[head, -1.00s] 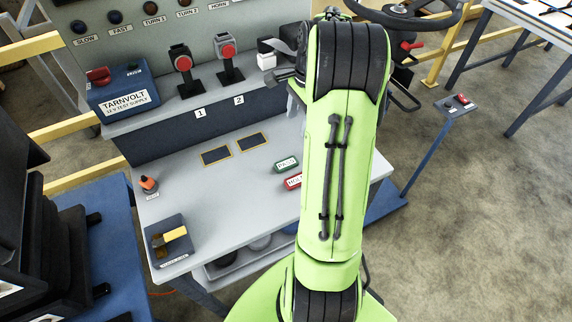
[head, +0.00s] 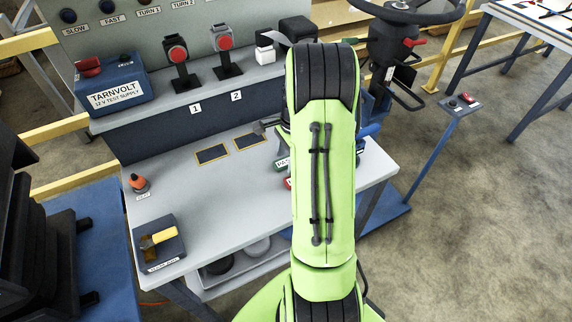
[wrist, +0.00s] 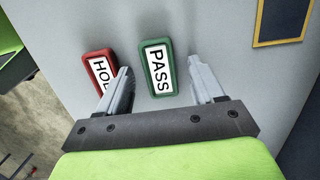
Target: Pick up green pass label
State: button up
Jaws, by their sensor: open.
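The green pass label (wrist: 158,68) lies on the grey bench top in the wrist view, its white face reading PASS. My gripper (wrist: 160,75) is open, with one finger on each side of the green label in that view. Whether the fingers are down at the label's height I cannot tell. In the head view the green label (head: 282,163) is partly hidden behind my arm. The red hold label (wrist: 100,70) lies left of it, partly covered by my left finger. In the head view only a sliver of the red label shows.
Two yellow-edged dark rectangles (head: 212,154) are marked on the bench top (head: 200,200). A blue test supply box (head: 118,88) and two red-topped switches stand along the back.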

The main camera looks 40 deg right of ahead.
aim_at(287, 160)
jog(key=shift+r, duration=0.1)
jog(key=c, duration=1.1)
notch_tip(287, 160, up, 10)
jog(key=p, duration=0.3)
jog(key=shift+p, duration=0.35)
